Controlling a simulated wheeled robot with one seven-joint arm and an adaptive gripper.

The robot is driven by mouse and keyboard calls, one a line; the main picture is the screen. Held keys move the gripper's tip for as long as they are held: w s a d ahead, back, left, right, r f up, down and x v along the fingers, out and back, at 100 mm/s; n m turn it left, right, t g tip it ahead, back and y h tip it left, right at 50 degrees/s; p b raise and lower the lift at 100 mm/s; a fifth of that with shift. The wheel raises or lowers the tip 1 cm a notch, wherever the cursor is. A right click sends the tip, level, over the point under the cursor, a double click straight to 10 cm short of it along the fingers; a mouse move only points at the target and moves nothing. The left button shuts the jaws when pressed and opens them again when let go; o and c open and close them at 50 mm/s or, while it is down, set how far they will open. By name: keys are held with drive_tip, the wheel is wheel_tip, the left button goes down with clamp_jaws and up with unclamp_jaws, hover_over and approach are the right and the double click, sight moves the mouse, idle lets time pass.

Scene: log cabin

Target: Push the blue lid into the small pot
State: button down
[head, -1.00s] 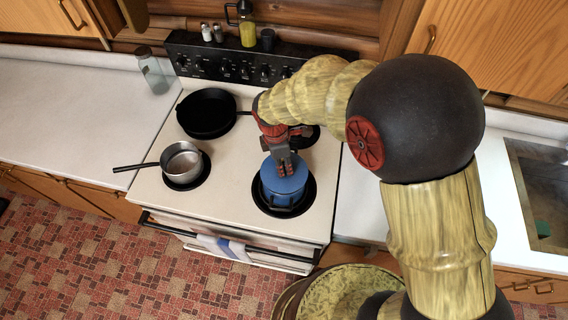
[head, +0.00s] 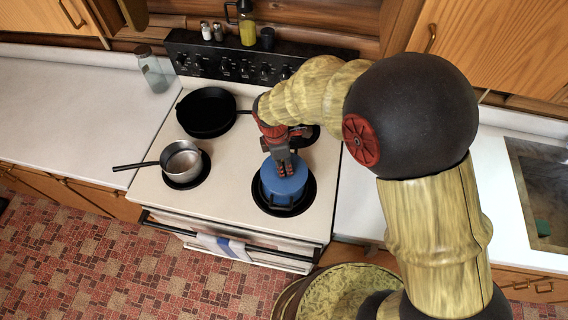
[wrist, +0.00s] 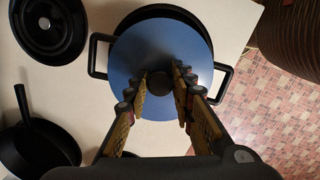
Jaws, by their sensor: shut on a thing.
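The blue lid (head: 285,182) lies over a pot on the front right burner of the stove. In the wrist view the blue lid (wrist: 135,50) is a round disc with a dark knob (wrist: 183,88) at its middle. In the head view my gripper (head: 281,162) hides the knob and part of the lid.
A steel saucepan (head: 181,160) stands on the front left burner. A black skillet (head: 206,112) sits on the back left burner. A glass jar (head: 152,70) stands on the left counter. A towel (head: 222,246) hangs on the oven handle.

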drive_tip(key=shift+f, duration=0.5)
drive_tip(key=c, duration=1.5)
unclamp_jaws()
drive_tip(key=shift+o, duration=0.2)
wheel_tip(320, 180, up, 12)
drive_tip(key=a, duration=0.1)
drive_tip(key=shift+s+a, duration=0.2)
